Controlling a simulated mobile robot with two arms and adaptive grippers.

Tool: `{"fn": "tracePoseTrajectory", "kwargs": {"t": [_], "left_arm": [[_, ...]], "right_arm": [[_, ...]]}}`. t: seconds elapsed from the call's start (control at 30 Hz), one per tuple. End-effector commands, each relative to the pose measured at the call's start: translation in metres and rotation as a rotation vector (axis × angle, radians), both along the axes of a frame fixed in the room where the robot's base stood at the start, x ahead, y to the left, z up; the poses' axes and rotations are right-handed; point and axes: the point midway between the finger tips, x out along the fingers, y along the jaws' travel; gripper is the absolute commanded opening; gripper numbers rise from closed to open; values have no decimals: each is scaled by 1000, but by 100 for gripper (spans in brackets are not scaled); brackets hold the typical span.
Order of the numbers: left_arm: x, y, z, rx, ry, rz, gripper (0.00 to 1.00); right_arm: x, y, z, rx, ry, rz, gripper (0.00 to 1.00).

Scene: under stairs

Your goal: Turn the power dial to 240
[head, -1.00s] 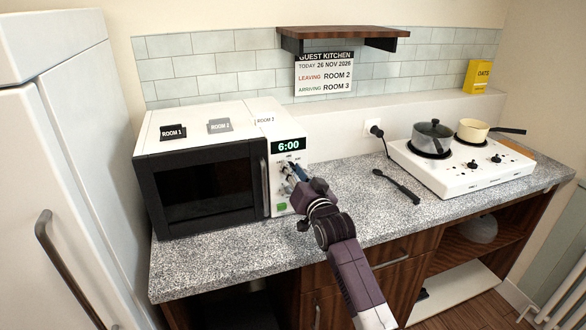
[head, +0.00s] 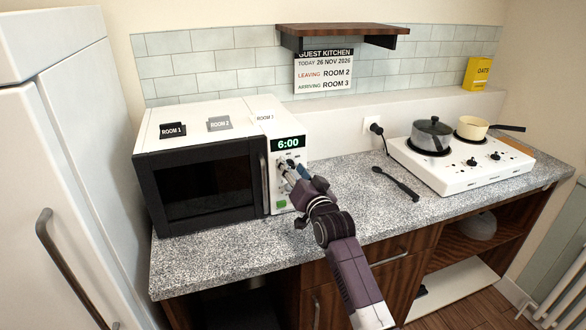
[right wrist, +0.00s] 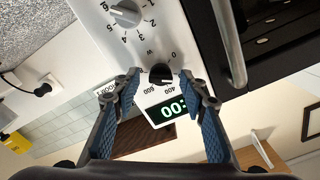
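The white microwave (head: 205,182) stands on the counter at the left, its clock reading 6:00. The power dial (right wrist: 161,74) is a small dark knob in the right wrist view, beside a printed W scale with 0, 400 and 600 legible. Its pointer setting is too small to tell. My right gripper (right wrist: 160,88) is open, with one blue-padded fingertip on each side of the dial and gaps visible. In the head view my right gripper (head: 290,172) is at the control panel and hides part of it. My left gripper is not in view.
A lighter knob (right wrist: 126,13) with a numbered scale is on the same panel. The microwave's door handle (right wrist: 229,45) is close to the fingers. A black utensil (head: 397,184) lies on the counter, right of it a hob (head: 470,178) with two pots.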

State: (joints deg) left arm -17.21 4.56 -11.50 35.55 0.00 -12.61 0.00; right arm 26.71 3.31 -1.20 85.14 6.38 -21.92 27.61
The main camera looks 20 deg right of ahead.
Motion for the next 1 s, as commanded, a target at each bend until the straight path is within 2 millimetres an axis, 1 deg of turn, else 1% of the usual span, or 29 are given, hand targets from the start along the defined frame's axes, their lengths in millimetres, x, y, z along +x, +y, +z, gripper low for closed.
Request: {"fn": "tracePoseTrajectory", "kwargs": {"t": [0.23, 0.37, 0.47, 0.8, 0.9, 1.0], "left_arm": [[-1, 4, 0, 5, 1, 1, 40], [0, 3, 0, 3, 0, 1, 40], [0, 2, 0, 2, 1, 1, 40], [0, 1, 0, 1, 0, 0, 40], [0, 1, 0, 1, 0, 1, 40], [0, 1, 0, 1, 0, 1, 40]], "right_arm": [[-2, 0, 1, -1, -2, 0, 39], [-11, -1, 1, 0, -3, -1, 39], [-26, -1, 0, 0, -1, -1, 39], [-90, -3, 0, 0, -1, 0, 39], [-105, -4, -1, 0, 1, 0, 39], [-114, -4, 0, 0, 0, 0, 39]]}}
